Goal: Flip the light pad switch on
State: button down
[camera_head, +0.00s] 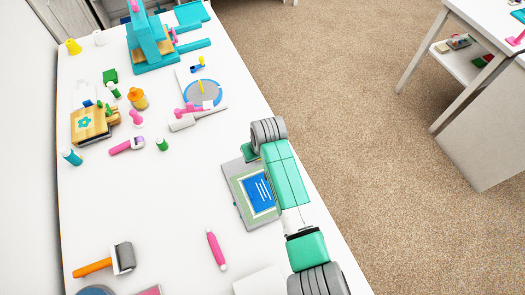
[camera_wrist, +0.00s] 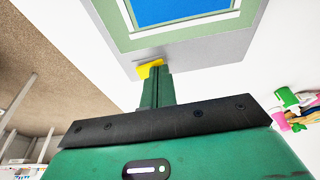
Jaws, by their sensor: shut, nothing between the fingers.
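The light pad (camera_head: 234,169) is a flat grey slab on the white table, under and beside my arm. A pale green frame (camera_head: 238,190) and a blue sheet with white lines (camera_head: 256,188) lie on it. In the wrist view the grey pad (camera_wrist: 190,48) fills the upper middle. A yellow switch (camera_wrist: 149,68) sits at the pad's near edge. My gripper (camera_wrist: 157,75) is shut and empty, with its green fingertips at the switch and partly covering it. I cannot tell whether they touch. In the head view my arm hides the switch.
A pink-handled tool (camera_head: 215,250) and an orange-handled roller (camera_head: 105,262) lie in front. A blue disc (camera_head: 201,94), a teal press (camera_head: 150,45) and several small craft items stand farther back. The table around the pad's left side is clear.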

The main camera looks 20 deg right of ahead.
jog(key=shift+d+r, duration=0.2)
jog(key=shift+d, duration=0.55)
jog(key=r+p, duration=0.2)
jog(key=a+r+p, duration=0.1)
jog(key=r+p, duration=0.2)
jog(key=shift+s+a+r+p, duration=0.1)
jog(key=shift+a+r+p, duration=0.05)
jog(key=shift+r+p, duration=0.2)
notch_tip(320, 180, up, 7)
jog(key=s+a+p, duration=0.1)
jog(key=s+a, duration=0.1)
jog(key=shift+s+a+r+p, duration=0.15)
jog(key=shift+s+a+p, duration=0.2)
